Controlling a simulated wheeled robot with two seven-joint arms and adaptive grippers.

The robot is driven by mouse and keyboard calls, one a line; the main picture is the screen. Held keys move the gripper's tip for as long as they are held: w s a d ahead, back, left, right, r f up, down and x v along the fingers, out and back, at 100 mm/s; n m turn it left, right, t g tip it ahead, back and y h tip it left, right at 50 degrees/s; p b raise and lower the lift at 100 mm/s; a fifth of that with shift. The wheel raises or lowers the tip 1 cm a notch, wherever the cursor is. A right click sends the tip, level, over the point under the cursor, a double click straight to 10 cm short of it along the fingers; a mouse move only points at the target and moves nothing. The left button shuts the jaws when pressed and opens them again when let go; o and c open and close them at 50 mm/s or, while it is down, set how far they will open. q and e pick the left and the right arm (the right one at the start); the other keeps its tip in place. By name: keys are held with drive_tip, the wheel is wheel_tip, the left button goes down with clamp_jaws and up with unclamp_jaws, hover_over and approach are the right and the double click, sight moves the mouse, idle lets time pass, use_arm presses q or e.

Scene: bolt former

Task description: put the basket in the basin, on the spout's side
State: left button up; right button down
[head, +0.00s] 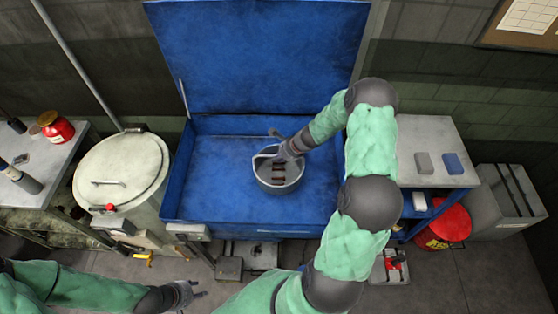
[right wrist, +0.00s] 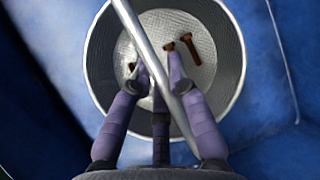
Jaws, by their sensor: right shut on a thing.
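The basket (head: 266,182) is a round grey mesh bucket with several brown bolts inside. It is in the blue basin (head: 215,200), right of the basin's middle; I cannot tell whether it touches the floor. My right gripper (head: 281,149) is shut on its handle above the rim. In the right wrist view the basket (right wrist: 97,62) is below my right gripper (right wrist: 155,82), with the handle bar (right wrist: 150,48) crossing between the fingers. My left gripper (head: 192,292) is open and empty in front of the basin. I cannot clearly identify the spout.
A thin grey rod (head: 184,98) stands at the basin's left back corner. The raised blue lid (head: 258,50) is behind. A white drum (head: 122,172) stands left, and a side table (head: 428,140) with two small blocks stands right. The basin's left half is clear.

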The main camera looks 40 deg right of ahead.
drive_tip(key=shift+f, duration=0.6)
drive_tip(key=shift+f, duration=0.15)
drive_tip(key=c, duration=1.2)
unclamp_jaws()
drive_tip(key=shift+s+d+r, duration=0.1)
drive_tip(key=shift+r, duration=0.35)
drive_tip(key=p+v, duration=0.2)
drive_tip(key=v, duration=0.9)
drive_tip(key=shift+p, duration=0.3)
drive_tip(key=shift+r, duration=0.15)
